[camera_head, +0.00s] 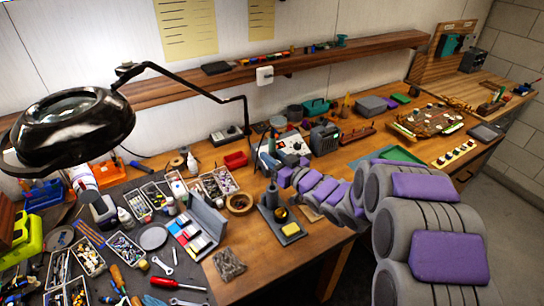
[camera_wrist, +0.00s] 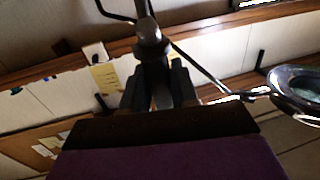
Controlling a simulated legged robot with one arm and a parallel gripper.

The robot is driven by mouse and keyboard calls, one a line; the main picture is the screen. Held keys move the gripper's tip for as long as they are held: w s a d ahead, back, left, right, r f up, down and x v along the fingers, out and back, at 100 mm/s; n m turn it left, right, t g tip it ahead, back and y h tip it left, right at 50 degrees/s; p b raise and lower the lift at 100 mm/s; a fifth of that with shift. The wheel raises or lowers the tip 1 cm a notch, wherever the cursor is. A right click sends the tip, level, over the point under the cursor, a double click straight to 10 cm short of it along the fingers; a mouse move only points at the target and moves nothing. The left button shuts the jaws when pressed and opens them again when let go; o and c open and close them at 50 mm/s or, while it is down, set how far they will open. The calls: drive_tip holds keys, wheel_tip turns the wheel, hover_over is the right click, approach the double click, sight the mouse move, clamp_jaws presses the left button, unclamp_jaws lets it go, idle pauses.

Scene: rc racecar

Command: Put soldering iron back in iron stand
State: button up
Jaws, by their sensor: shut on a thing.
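My gripper (camera_head: 268,164) reaches in from the right over the front of the bench, above the iron stand (camera_head: 290,229). The stand is a dark base with an upright holder and a yellow sponge. In the wrist view, my gripper (camera_wrist: 161,75) is shut on the soldering iron (camera_wrist: 150,38), a dark grey handle that rises past the fingers with a black cable at its top. In the head view the iron is small and hard to separate from the gripper. Its tip is hidden, so I cannot tell whether it touches the holder.
A magnifier lamp (camera_head: 75,122) hangs at the left. Power-supply boxes (camera_head: 324,138) stand behind. Some bare wood shows in front of the stand.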

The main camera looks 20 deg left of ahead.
drive_tip(key=b, duration=0.2)
hover_over(272, 183)
drive_tip(key=shift+w+f, duration=0.2)
drive_tip(key=shift+f, duration=2.65)
drive_tip(key=shift+f+b, duration=0.3)
drive_tip(key=shift+f, duration=1.35)
drive_tip(key=o, duration=1.4)
drive_tip(key=shift+o, duration=0.2)
drive_tip(key=s+d+r+p, duration=0.1)
drive_tip(key=s+d+r, duration=0.1)
drive_tip(key=d, duration=0.4)
drive_tip(key=shift+s, duration=0.7)
drive_tip(key=shift+d, duration=0.1)
